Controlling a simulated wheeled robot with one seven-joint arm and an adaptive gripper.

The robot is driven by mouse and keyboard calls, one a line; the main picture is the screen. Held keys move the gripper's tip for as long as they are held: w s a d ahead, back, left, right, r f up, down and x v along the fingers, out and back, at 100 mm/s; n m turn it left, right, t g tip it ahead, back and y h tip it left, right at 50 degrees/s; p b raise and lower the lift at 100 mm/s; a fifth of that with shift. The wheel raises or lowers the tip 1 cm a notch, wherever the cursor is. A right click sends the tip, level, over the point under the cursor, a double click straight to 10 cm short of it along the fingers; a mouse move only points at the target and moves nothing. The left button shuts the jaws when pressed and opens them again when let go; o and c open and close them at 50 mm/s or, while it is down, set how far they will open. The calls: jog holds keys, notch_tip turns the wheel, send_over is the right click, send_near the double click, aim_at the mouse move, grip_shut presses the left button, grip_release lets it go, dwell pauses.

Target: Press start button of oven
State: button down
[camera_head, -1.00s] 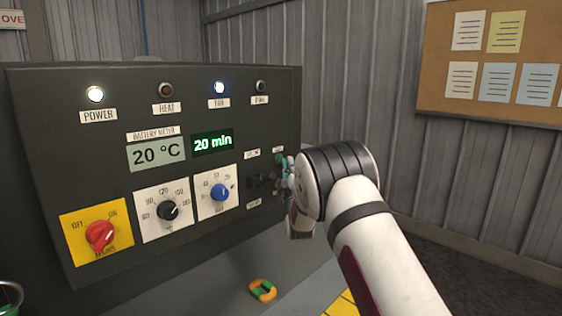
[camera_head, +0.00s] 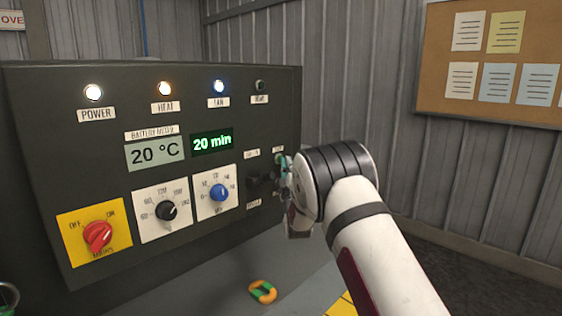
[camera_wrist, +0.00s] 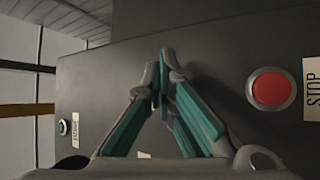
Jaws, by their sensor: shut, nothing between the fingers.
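The dark oven control panel (camera_head: 225,105) fills the left half of the head view. My gripper (camera_head: 279,177) is at its right side, over the area of small labelled buttons, partly hidden behind my wrist. In the wrist view, my gripper (camera_wrist: 165,62) has its teal-padded fingers shut and empty, with the tips at or very near the panel face. A red button (camera_wrist: 271,89) with a STOP label (camera_wrist: 313,89) lies to the right of the fingers. No start button is visible; the fingers cover that part of the panel. The POWER (camera_head: 93,93), HEAT (camera_head: 165,88) and FAN (camera_head: 219,86) lamps are lit.
The panel carries a red mains knob (camera_head: 98,236), a black dial (camera_head: 166,211) and a blue dial (camera_head: 219,192). The displays read 20 °C and 20 min. An orange and green ring (camera_head: 262,292) lies below. A cork board (camera_head: 435,60) hangs at right.

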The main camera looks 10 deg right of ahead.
jog(key=shift+s, duration=0.1)
jog(key=shift+s+d+p, duration=0.4)
jog(key=shift+s+p, duration=0.1)
jog(key=shift+s, duration=0.05)
jog(key=shift+s+d+p, duration=0.75)
jog(key=shift+s, duration=0.3)
jog(key=shift+s+d+p, duration=0.7)
jog(key=shift+s, duration=0.3)
